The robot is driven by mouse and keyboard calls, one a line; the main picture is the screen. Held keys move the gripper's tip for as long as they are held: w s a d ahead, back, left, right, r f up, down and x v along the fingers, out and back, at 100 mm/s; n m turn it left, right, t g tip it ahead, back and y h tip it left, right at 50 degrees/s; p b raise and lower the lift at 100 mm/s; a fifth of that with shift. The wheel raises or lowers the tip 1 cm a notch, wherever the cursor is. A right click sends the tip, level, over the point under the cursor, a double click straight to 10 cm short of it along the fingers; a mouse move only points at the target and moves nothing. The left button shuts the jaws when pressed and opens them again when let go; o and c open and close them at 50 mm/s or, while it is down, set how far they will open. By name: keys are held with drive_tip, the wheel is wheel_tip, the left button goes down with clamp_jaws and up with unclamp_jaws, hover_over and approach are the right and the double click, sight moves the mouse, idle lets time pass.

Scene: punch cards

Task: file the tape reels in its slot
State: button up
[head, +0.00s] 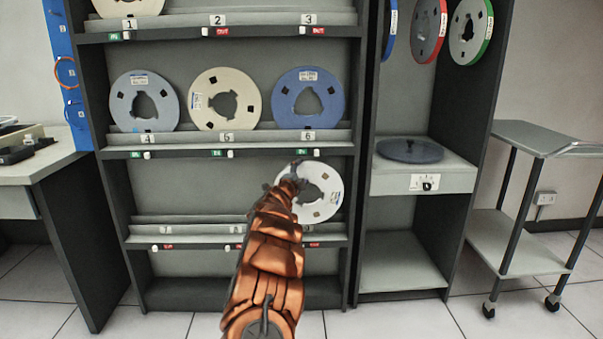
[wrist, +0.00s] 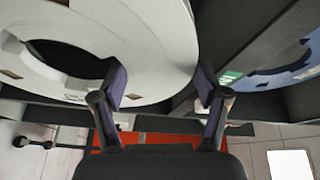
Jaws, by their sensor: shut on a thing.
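A white tape reel (head: 325,190) is upright at the right end of the third shelf row, in front of the back panel. My gripper (head: 291,183) is shut on its left rim. In the wrist view the fingers (wrist: 163,92) are on either side of the rim of the white reel (wrist: 150,35). The reel's lower edge is close to the ledge (head: 180,229) of that row; I cannot tell whether it rests there.
A grey cart (head: 548,138) stands at right. The third row's left part is empty.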

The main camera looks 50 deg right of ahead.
sight(300, 170)
drive_tip(key=shift+w+d+r+p, duration=0.2)
drive_tip(key=shift+w+d+p, duration=0.05)
drive_tip(key=shift+d+p, duration=0.25)
drive_tip(key=shift+w+d+r+p, duration=0.1)
drive_tip(key=shift+d+p, duration=0.05)
drive_tip(key=shift+p, duration=0.2)
drive_tip(key=shift+w+d+p, duration=0.25)
drive_tip(key=shift+w+p, duration=0.05)
drive_tip(key=shift+p, duration=0.2)
drive_tip(key=shift+w+d+p, duration=0.2)
drive_tip(key=shift+d+p, duration=0.1)
drive_tip(key=shift+p, duration=0.3)
drive_tip(key=shift+w+d+r+p, duration=0.1)
drive_tip(key=shift+w+d+p, duration=0.25)
drive_tip(key=shift+p, duration=0.75)
drive_tip(key=p, duration=0.1)
drive_tip(key=d+p, duration=0.1)
drive_tip(key=shift+w+f+p, duration=0.2)
drive_tip(key=shift+w+p, duration=0.2)
drive_tip(key=d+p, duration=0.1)
drive_tip(key=p, duration=0.1)
drive_tip(key=w+p, duration=0.1)
drive_tip(key=p, duration=0.2)
drive_tip(key=shift+w+d, duration=0.2)
drive_tip(key=shift+d, duration=0.2)
